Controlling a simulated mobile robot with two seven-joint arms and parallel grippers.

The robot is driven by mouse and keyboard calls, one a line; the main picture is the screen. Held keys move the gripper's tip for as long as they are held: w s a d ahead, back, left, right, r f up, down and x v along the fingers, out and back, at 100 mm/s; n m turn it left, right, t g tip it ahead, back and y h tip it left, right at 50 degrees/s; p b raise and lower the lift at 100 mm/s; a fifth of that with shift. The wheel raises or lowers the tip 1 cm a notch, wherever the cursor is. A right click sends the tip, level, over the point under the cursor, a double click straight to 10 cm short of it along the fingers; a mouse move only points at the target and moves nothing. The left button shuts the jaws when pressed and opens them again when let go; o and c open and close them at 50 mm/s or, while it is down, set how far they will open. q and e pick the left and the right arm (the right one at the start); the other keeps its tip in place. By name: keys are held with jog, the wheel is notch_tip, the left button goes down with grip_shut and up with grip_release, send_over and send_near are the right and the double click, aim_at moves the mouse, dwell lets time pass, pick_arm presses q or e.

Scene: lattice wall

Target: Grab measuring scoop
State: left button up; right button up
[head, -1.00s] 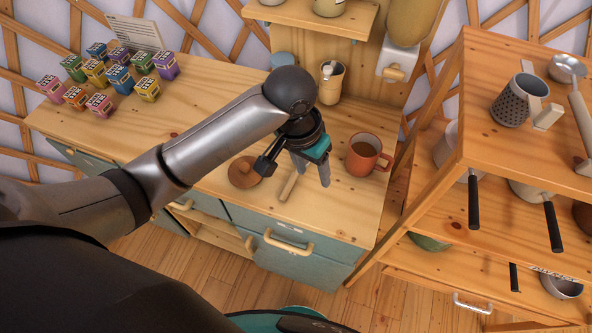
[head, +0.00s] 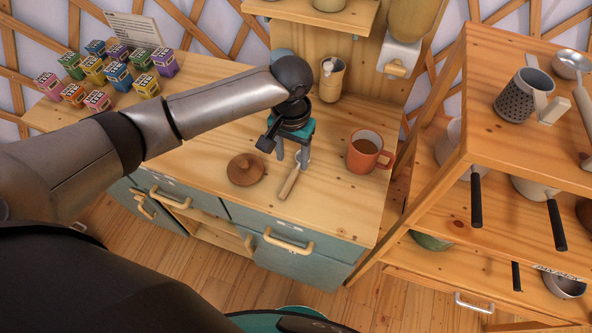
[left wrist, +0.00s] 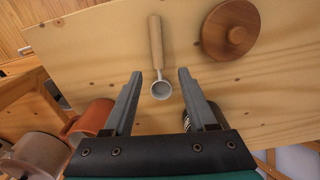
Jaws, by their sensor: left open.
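The measuring scoop (left wrist: 157,55) lies on the wooden counter. It has a light wooden handle and a small round metal bowl. In the head view its handle (head: 289,183) shows below my gripper, and the bowl is partly hidden by the fingers. My left gripper (head: 291,164) points down over the scoop. In the left wrist view its two fingers (left wrist: 158,74) are spread apart, with the scoop's bowl between them in the picture and nothing held. I cannot tell the exact height of the fingertips above the counter. My right gripper is not in view.
A round wooden lid (head: 246,169) lies left of the scoop. An orange mug (head: 368,152) stands to its right. A container with utensils (head: 331,78) stands behind. Several small coloured boxes (head: 121,76) are at the counter's left. A wooden shelf unit (head: 480,110) stands at the right.

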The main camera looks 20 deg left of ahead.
aim_at(293, 173)
pick_arm(q)
jog(key=shift+d+f+b, duration=0.15)
jog(key=shift+f+b, duration=0.2)
jog(key=shift+f, duration=2.8)
jog(key=shift+c, duration=0.2)
grip_shut()
